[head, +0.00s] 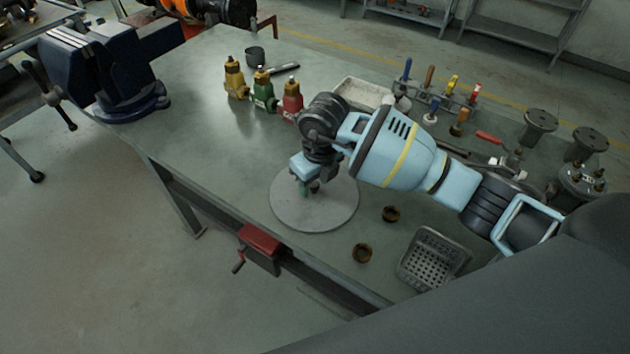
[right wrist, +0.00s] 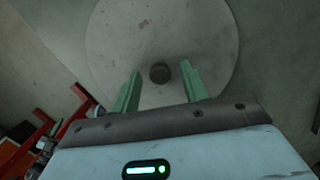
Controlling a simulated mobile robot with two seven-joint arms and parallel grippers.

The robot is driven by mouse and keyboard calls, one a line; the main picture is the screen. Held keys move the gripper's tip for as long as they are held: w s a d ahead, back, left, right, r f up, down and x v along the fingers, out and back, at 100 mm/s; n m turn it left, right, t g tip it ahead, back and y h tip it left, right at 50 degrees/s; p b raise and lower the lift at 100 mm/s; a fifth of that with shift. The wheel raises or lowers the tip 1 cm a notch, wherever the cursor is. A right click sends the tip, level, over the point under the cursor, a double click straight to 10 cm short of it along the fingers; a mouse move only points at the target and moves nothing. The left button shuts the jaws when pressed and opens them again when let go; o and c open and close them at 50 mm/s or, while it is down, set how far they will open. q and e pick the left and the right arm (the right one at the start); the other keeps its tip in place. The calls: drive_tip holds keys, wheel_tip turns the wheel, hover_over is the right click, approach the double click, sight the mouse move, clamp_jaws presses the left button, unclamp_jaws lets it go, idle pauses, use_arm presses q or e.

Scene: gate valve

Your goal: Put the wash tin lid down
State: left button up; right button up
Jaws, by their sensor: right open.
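The wash tin lid (head: 325,212) is a round flat grey disc. It lies on the green-grey workbench top, close to the bench's front edge. In the right wrist view the lid (right wrist: 205,45) shows a small dark round knob (right wrist: 160,73) at its middle. My right gripper (head: 308,188) is above the lid's middle, pointing down. In the right wrist view its two green fingers (right wrist: 160,85) stand apart on either side of the knob with gaps between, holding nothing. Whether the fingertips reach down to knob height is hard to tell. My left gripper is not in view.
A blue vise (head: 105,65) is at the left. A red clamp (head: 260,243) hangs at the front edge.

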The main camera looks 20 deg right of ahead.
sight(319, 196)
wheel_tip(319, 196, up, 12)
drive_tip(key=s, duration=0.1)
drive_tip(key=shift+s+d+f+p, duration=0.15)
drive_tip(key=shift+d+f+p, duration=0.1)
drive_tip(key=shift+p, duration=0.15)
